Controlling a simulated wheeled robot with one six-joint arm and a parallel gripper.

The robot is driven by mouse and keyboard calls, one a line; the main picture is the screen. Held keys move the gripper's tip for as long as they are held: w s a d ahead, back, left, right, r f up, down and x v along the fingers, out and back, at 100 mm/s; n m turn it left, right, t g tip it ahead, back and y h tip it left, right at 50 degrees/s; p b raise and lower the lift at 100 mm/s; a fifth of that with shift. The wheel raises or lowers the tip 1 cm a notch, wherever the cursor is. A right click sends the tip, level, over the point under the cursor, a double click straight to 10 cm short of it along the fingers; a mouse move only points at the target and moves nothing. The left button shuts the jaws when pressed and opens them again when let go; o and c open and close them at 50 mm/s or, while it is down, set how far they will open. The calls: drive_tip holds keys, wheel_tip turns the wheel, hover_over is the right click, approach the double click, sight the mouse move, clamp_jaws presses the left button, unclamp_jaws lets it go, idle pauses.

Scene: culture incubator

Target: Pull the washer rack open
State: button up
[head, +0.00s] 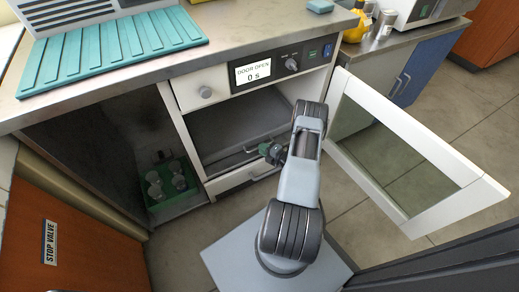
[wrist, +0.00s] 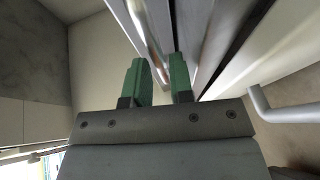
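The washer stands under the counter with its white-framed glass door (head: 455,165) swung open to the right. Its display (head: 253,72) reads "DOOR OPEN 0 s". The grey rack (head: 222,132) sits inside the cavity, with a thin bar handle along its front. My gripper (head: 268,150) is at the front of the rack, near the handle's right part. In the wrist view, the green fingertips (wrist: 160,75) are apart, and a shiny metal bar (wrist: 150,40) runs into the gap between them. I cannot tell whether either finger touches the bar.
Below the rack is a white front panel (head: 235,182) with a handle. At left, a dark open bay holds a green crate (head: 165,210) with bottles. A teal ribbed mat (head: 110,50) lies on the counter. Floor is clear between washer and door.

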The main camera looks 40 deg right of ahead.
drive_tip(key=shift+x, duration=1.2)
drive_tip(key=shift+c, duration=0.5)
clamp_jaws()
